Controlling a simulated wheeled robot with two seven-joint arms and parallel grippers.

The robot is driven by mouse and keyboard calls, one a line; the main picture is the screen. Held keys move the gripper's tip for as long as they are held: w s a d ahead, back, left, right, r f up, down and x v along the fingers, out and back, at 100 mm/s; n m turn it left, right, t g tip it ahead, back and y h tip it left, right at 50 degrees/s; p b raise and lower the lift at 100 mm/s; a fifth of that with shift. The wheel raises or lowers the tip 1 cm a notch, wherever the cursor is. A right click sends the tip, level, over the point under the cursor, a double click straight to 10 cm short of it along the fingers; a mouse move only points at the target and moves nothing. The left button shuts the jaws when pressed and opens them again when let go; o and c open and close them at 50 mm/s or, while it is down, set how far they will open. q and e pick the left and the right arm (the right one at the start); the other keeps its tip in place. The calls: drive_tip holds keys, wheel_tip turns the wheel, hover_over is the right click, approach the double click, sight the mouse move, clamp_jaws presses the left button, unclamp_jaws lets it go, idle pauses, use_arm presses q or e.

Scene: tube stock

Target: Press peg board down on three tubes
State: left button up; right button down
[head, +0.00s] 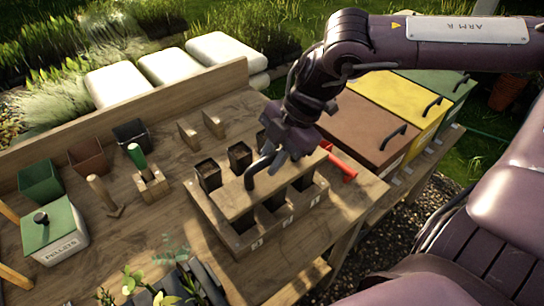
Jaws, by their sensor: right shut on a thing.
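A wooden rack (213,222) with numbered front labels stands near the table's front edge. Dark square tubes filled with soil stand in its back row; the left tube (208,174) and middle tube (240,156) show well, and another is partly behind my gripper. Dark openings show along the front row. The wooden peg board (236,202) with a black handle lies lengthwise over the middle of the rack, between these rows in the picture. My right gripper (275,160) is shut on its handle. Its pegs are hidden, and I cannot tell whether it touches anything. My left gripper is not in view.
A red tool (343,167) lies right of the rack. Brown (358,128), yellow (403,103) and green (437,83) lidded bins stand beyond. A dibber block (152,186), a mallet (104,195) and a pellets box (55,238) are left. Plants (160,288) stand in front.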

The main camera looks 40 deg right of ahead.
drive_tip(key=shift+f+b, duration=0.95)
drive_tip(key=shift+b, duration=0.2)
idle(2.2)
drive_tip(key=shift+s+f, duration=0.25)
idle(0.8)
drive_tip(key=shift+w+r+p, duration=0.2)
drive_tip(key=shift+r+p, duration=0.55)
drive_tip(key=shift+r, duration=0.3)
drive_tip(key=shift+w+r+p, duration=0.1)
drive_tip(key=shift+r+p, duration=2.95)
drive_tip(key=shift+r, duration=1.15)
